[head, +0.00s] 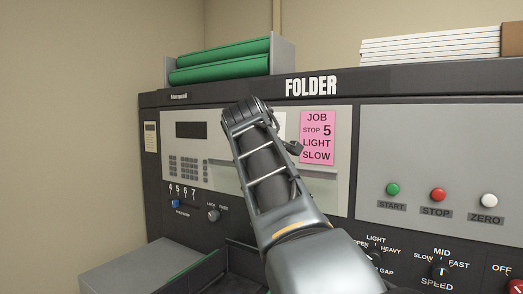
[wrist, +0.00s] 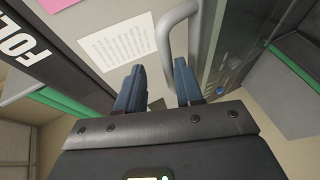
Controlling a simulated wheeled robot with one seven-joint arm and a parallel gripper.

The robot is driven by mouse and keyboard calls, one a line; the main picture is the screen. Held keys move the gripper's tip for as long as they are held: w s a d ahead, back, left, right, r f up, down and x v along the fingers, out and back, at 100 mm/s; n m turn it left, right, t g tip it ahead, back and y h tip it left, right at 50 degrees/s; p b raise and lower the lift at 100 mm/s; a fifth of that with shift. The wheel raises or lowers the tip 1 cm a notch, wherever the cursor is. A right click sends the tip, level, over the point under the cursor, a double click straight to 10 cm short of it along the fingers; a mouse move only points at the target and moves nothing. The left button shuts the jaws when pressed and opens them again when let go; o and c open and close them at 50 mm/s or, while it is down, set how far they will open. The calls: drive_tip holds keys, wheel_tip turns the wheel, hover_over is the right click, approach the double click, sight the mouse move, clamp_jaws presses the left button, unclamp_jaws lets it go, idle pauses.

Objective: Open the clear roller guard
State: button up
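In the wrist view my gripper (wrist: 160,88) is open, with its two dark blue fingers apart and nothing between the tips. A grey bent bar handle (wrist: 170,48) stands out from the machine face just beyond the fingertips, in line with the gap. Whether either finger touches it, I cannot tell. In the head view my arm crosses the middle of the folder front (head: 343,187) and hides the handle and most of my gripper. The clear guard's outline cannot be made out with certainty; a pale panel strip (head: 224,174) shows left of my arm.
Start (head: 392,189), stop (head: 438,195) and zero (head: 489,201) buttons lie right. Green rolls (head: 220,60) rest on top.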

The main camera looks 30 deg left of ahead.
drive_tip(key=shift+s+a+f, duration=0.1)
drive_tip(key=shift+f, duration=0.1)
drive_tip(key=shift+s, duration=0.1)
drive_tip(key=shift+s, duration=0.2)
drive_tip(key=b+v, duration=0.2)
drive_tip(key=v, duration=0.5)
drive_tip(key=shift+r+b, duration=0.15)
drive_tip(key=shift+b, duration=0.15)
drive_tip(key=shift+s+d, duration=0.1)
drive_tip(key=shift+d, duration=0.15)
